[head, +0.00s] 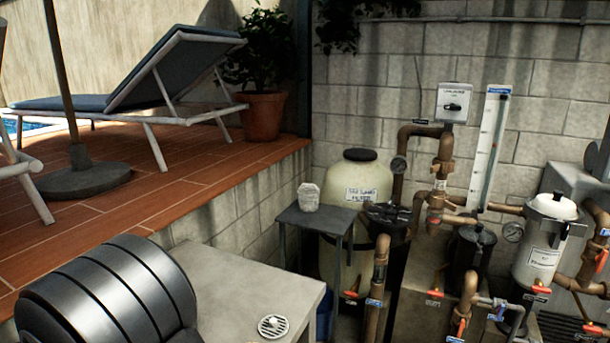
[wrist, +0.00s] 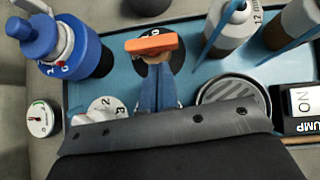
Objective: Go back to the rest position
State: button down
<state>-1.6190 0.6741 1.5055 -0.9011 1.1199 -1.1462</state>
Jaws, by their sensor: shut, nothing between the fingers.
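My gripper (wrist: 160,72) shows in the wrist view, its two bluish fingers together and reaching up from the dark grey gripper body along the bottom edge. Nothing is seen held between them. The fingertips appear just below an orange handle (wrist: 152,43) over a black disc; whether they touch it I cannot tell. The head view does not show the gripper. No marker of a rest position is seen.
In the wrist view, a blue tray (wrist: 85,91) bears several items, including a grey striped disc (wrist: 232,98). In the head view, a grey bench (head: 245,277) stands before pipes and a filter tank (head: 352,178).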

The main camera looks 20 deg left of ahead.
jog(key=shift+x, duration=1.7)
jog(key=shift+w+d, duration=0.1)
jog(key=shift+r, duration=0.1)
jog(key=shift+v, duration=1.5)
jog(key=shift+a+v, duration=0.3)
jog(key=shift+v, duration=3.3)
jog(key=x, duration=1)
jog(key=shift+d, duration=0.25)
